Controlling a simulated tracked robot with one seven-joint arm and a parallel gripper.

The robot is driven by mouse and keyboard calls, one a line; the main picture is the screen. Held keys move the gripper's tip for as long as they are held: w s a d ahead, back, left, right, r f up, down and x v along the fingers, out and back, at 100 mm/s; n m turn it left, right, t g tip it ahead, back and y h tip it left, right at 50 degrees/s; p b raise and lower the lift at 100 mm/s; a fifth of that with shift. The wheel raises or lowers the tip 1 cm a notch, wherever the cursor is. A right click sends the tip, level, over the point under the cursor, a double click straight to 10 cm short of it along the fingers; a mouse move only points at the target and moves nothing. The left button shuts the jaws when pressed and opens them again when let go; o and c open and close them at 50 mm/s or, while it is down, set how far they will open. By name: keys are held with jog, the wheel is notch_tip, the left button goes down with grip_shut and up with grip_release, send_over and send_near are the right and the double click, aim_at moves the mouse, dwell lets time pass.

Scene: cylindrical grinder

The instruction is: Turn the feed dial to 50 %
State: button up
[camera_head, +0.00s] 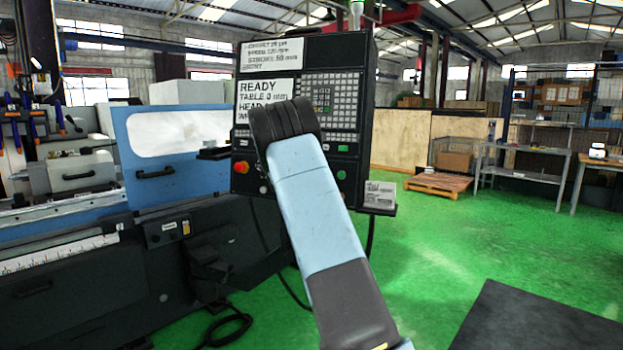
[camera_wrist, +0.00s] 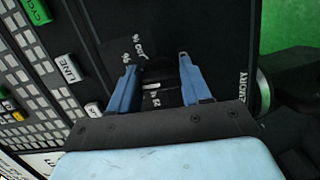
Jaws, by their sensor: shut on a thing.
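The feed dial (camera_wrist: 158,72) is a dark knob on the black control panel, partly hidden between my fingers in the wrist view. Small white markings show around it, but they are too tilted and blurred to read its setting. My gripper (camera_wrist: 160,80) has one blue finger on each side of the dial and is shut on it. In the head view the control panel (camera_head: 348,55) stands upright in the middle. My pale blue arm covers part of it there and hides the dial and gripper.
The panel carries a white READY screen (camera_head: 262,93), a key grid (camera_head: 343,92) and a red emergency stop (camera_head: 241,167). A green button (camera_wrist: 36,11) lies left of my fingers. The grinder (camera_head: 90,270) fills the left side.

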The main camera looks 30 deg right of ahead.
jog(key=n, duration=0.4)
jog(key=shift+a+f+t, duration=0.2)
jog(key=shift+f+t, duration=0.05)
jog(key=shift+t, duration=0.05)
jog(key=shift+c, duration=0.3)
jog(key=shift+n, duration=0.4)
jog(key=shift+d, duration=0.1)
jog(key=o, duration=1)
jog(key=shift+o, duration=0.2)
jog(key=shift+r, duration=0.1)
